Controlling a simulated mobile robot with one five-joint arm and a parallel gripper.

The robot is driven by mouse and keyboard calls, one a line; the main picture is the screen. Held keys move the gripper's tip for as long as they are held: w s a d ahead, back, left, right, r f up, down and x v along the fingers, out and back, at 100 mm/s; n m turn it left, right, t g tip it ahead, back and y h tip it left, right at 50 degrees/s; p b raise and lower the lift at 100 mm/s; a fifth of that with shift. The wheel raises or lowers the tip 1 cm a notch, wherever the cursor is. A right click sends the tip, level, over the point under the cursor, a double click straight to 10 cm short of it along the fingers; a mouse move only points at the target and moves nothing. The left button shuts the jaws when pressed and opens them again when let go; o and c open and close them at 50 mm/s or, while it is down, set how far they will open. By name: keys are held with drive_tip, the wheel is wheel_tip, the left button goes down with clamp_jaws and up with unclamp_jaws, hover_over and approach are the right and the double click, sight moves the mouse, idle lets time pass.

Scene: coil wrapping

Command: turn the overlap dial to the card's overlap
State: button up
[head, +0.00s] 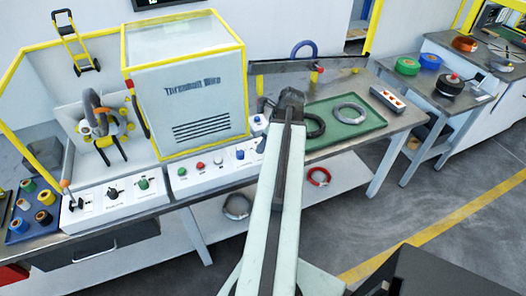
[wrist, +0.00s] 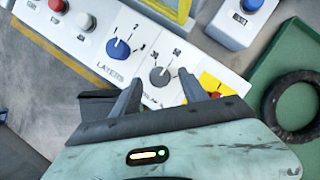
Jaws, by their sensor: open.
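The grey dial (wrist: 160,76) sits on the white control panel (wrist: 137,44) in the wrist view. The numbers 30 and 50 show above it. The label below it is mostly hidden, and I cannot read its pointer surely. My gripper (wrist: 161,77) is open, with one finger at each side of the dial in the picture. I cannot tell whether they touch it. A blue dial (wrist: 117,48) marked LAYERS is left of the grey one; it also shows in the head view (head: 240,154). There my arm hides the grey dial. I make out no readable overlap card.
A red button on yellow (wrist: 214,93) is close to the right finger. A separate box with a blue button (wrist: 250,5) stands behind. The yellow-framed wrapping machine (head: 187,85) rises behind the panel.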

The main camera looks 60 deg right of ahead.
drive_tip(key=shift+b+x, duration=0.3)
drive_tip(key=shift+x, duration=0.6)
drive_tip(key=shift+r, duration=0.1)
drive_tip(key=shift+s, duration=0.1)
clamp_jaws()
drive_tip(key=shift+d, duration=0.1)
drive_tip(key=shift+n, duration=0.3)
drive_tip(key=n+y, duration=0.1)
drive_tip(key=n, duration=0.1)
drive_tip(key=n+g+y, duration=0.1)
drive_tip(key=n, duration=0.2)
drive_tip(key=shift+d+n, duration=0.2)
drive_tip(key=shift+n, duration=0.1)
drive_tip(key=n+g, duration=0.1)
drive_tip(key=n, duration=0.1)
drive_tip(key=n+g+y, duration=0.1)
drive_tip(key=n, duration=0.2)
drive_tip(key=shift+n, duration=0.3)
drive_tip(key=shift+a, duration=0.1)
